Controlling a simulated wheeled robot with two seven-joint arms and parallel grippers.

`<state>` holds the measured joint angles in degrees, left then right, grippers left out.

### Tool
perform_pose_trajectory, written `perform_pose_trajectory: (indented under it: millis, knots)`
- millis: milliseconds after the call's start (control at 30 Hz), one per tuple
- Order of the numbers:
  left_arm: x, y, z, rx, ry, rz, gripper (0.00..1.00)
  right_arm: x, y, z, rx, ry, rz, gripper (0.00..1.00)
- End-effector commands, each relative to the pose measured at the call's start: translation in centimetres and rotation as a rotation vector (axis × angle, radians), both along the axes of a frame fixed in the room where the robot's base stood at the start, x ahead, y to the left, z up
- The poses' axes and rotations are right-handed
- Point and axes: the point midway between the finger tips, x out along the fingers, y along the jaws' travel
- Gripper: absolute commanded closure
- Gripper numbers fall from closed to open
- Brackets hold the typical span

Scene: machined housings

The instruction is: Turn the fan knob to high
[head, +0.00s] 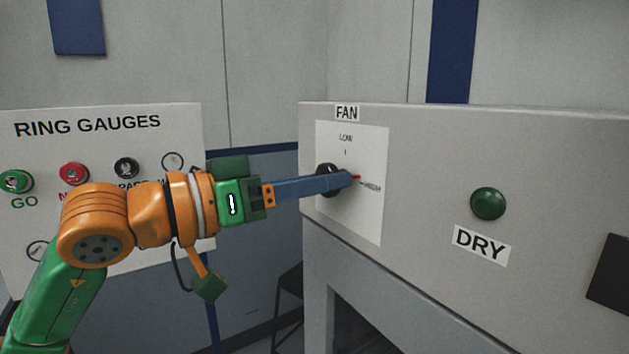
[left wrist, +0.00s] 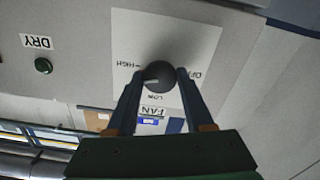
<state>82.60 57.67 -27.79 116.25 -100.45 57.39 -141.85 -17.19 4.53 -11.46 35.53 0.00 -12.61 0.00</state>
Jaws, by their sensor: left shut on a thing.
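The fan knob (left wrist: 160,74) is round and black, on a white label plate (head: 368,215) under the FAN sign. It also shows in the head view, partly hidden by my finger. My left gripper (head: 335,182) comes in from the left and is shut on the knob. In the left wrist view its two blue fingers lie on either side of the knob. LOW is printed above the knob in the head view, and HIGH to its right. A red pointer tip sticks out rightward near the HIGH mark; its exact alignment is hard to tell. My right gripper is not in view.
A green DRY button (head: 488,204) is on the same grey panel to the right, with a dark box (head: 609,273) at the edge. A RING GAUGES board (head: 100,140) with rings stands left, behind my left arm. A dark stool (head: 289,300) is below.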

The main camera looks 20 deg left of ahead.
Motion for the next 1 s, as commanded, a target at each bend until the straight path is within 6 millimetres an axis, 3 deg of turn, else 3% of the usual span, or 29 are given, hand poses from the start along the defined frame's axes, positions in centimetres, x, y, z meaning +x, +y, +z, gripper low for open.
perform_pose_trajectory:
  millis: [433, 1000]
  knots:
    - [0.00, 0.03, 0.11, 0.179, -0.143, 0.001, 1.00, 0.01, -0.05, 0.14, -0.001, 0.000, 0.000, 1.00]
    - [-0.01, 0.02, 0.10, 0.213, -0.170, 0.001, 1.00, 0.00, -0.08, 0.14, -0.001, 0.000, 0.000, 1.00]
